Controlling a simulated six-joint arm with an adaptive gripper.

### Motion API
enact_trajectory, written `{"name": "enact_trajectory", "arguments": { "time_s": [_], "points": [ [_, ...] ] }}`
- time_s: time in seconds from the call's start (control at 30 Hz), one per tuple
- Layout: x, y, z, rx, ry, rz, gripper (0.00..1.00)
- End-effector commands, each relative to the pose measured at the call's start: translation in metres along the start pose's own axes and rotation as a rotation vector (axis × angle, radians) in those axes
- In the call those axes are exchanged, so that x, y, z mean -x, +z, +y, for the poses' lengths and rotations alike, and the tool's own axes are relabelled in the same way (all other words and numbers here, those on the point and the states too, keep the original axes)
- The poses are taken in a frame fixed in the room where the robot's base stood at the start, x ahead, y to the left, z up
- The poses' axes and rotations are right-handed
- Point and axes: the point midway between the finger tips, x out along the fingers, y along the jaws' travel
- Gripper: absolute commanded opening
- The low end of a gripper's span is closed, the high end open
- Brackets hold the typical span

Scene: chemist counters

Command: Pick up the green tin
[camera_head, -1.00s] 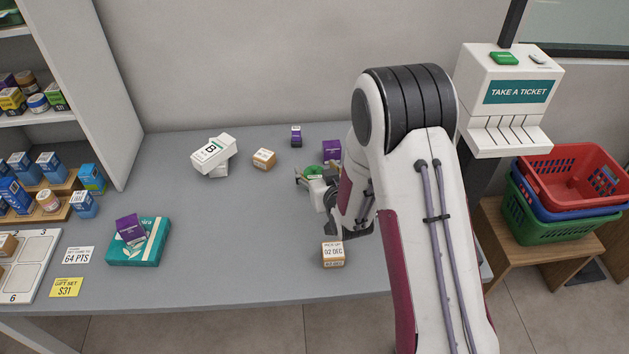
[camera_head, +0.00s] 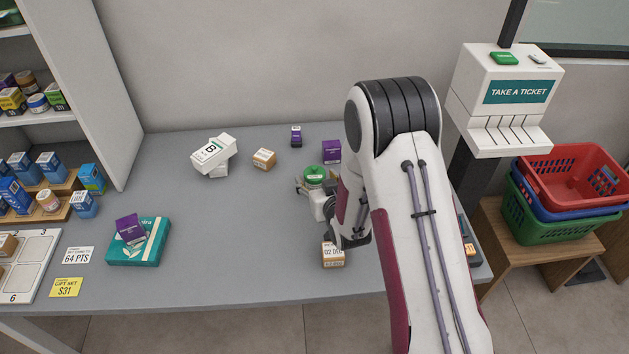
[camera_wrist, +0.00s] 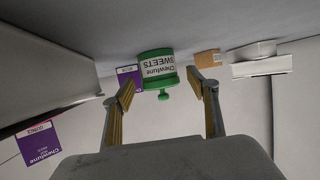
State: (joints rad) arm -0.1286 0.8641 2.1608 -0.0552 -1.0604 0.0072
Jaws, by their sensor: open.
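The green tin (camera_head: 314,172) stands on the grey counter right of centre in the head view, its lower part hidden behind my gripper. In the wrist view the green tin (camera_wrist: 157,72) appears upside down, with a label reading "Chewtune SWEETS" and a green lid with a knob. My gripper (camera_head: 314,188) is just in front of the tin, low over the counter. In the wrist view my gripper's two fingers (camera_wrist: 163,88) are spread apart, with the tin ahead between their tips. I cannot tell whether the fingers touch it.
A purple box (camera_head: 332,151) stands close behind the tin to the right. A small brown box (camera_head: 264,158) and white boxes (camera_head: 213,152) lie to the left. A "02 DEC" box (camera_head: 333,257) sits in front, near my arm. The counter's middle (camera_head: 230,230) is clear.

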Motion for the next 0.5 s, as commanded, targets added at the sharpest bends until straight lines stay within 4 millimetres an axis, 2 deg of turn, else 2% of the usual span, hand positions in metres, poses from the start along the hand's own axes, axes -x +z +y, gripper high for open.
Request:
{"name": "enact_trajectory", "arguments": {
  "time_s": [0.3,0.5],
  "points": [
    [-0.026,0.002,0.0,0.0,0.0,0.001,0.59],
    [-0.031,0.002,0.0,0.0,0.001,0.0,0.59]
  ]
}}
